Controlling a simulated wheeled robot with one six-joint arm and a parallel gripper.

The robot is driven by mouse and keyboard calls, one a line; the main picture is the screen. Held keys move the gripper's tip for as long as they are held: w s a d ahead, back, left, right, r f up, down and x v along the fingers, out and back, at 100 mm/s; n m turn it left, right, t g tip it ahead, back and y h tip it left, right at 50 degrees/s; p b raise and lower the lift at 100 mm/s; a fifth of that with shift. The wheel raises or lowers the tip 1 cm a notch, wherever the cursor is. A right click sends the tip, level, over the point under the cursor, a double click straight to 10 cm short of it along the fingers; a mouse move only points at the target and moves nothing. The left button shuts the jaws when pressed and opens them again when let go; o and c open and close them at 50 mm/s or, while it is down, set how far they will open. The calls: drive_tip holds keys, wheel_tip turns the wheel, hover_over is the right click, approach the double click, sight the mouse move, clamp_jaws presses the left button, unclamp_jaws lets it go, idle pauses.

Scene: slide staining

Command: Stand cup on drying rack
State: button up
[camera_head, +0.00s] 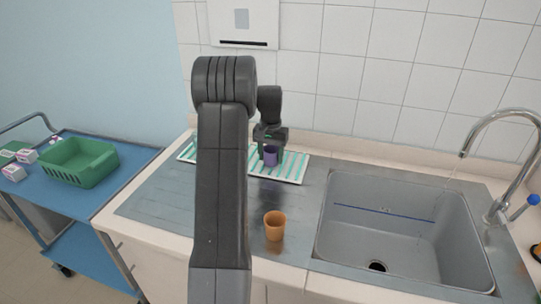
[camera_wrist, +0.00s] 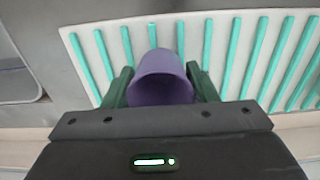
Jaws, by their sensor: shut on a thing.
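A purple cup (camera_head: 270,158) is in my gripper (camera_head: 269,153) above or at the drying rack (camera_head: 290,174), a white tray with teal ribs. In the wrist view the purple cup (camera_wrist: 161,78) sits between the two dark green fingers of my gripper (camera_wrist: 160,90), which are shut on its sides. The drying rack (camera_wrist: 88,45) spreads behind the cup there. I cannot tell whether the cup's base touches the ribs. An orange cup (camera_head: 274,226) stands on the steel drainboard (camera_head: 150,206) nearer the front. My arm hides the middle of the rack in the head view.
The sink basin (camera_head: 400,225) with a tap (camera_head: 510,150) is at the right. A blue cart (camera_head: 110,193) with a green basket (camera_head: 80,162) and small boxes stands at the left. The tiled wall (camera_head: 350,60) rises close behind the rack.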

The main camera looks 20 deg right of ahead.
drive_tip(key=shift+f, duration=0.2)
drive_tip(key=shift+f, duration=0.1)
drive_tip(key=o, duration=1)
wheel_tip(320, 180, up, 12)
drive_tip(key=shift+r, duration=0.1)
